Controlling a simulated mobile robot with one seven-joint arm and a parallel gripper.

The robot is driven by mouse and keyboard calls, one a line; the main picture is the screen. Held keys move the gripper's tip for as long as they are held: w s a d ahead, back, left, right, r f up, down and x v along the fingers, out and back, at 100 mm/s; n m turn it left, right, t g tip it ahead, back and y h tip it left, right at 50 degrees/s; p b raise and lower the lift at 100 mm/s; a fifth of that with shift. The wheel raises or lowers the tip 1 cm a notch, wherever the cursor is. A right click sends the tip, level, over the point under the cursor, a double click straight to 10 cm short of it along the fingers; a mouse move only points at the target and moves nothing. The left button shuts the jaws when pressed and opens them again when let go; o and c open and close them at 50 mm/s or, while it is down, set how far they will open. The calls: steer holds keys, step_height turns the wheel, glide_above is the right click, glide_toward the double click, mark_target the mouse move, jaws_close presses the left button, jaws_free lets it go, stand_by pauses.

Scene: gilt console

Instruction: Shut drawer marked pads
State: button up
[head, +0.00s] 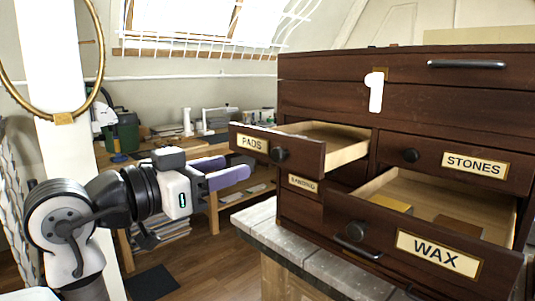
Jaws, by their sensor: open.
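The drawer marked PADS (291,151) is pulled out at the upper left of a dark wooden cabinet (335,103). Its label is on the left of its front, and a dark round knob (279,155) sits to the right of the label. The part of its inside that I see is bare pale wood. My gripper (228,171) is open and empty, with its two purple-grey fingers pointing right toward the PADS drawer front. In the picture it is just left of and a little below the label. I cannot tell the exact gap between them.
The WAX drawer (423,245) is also pulled out, lower right, with yellow and brown blocks inside. The STONES drawer (455,162) and a sanding-labelled drawer (303,184) look shut. The cabinet stands on a grey plank top (262,222). A cluttered workbench (165,145) is behind my arm.

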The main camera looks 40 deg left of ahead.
mark_target(275, 154)
steer(key=w, duration=0.3)
steer(key=w+p, duration=0.1)
steer(key=w, duration=0.2)
steer(key=w+p, duration=0.1)
steer(key=w, duration=0.2)
steer(key=shift+w+d, duration=0.4)
steer(key=shift+c, duration=0.2)
jaws_close()
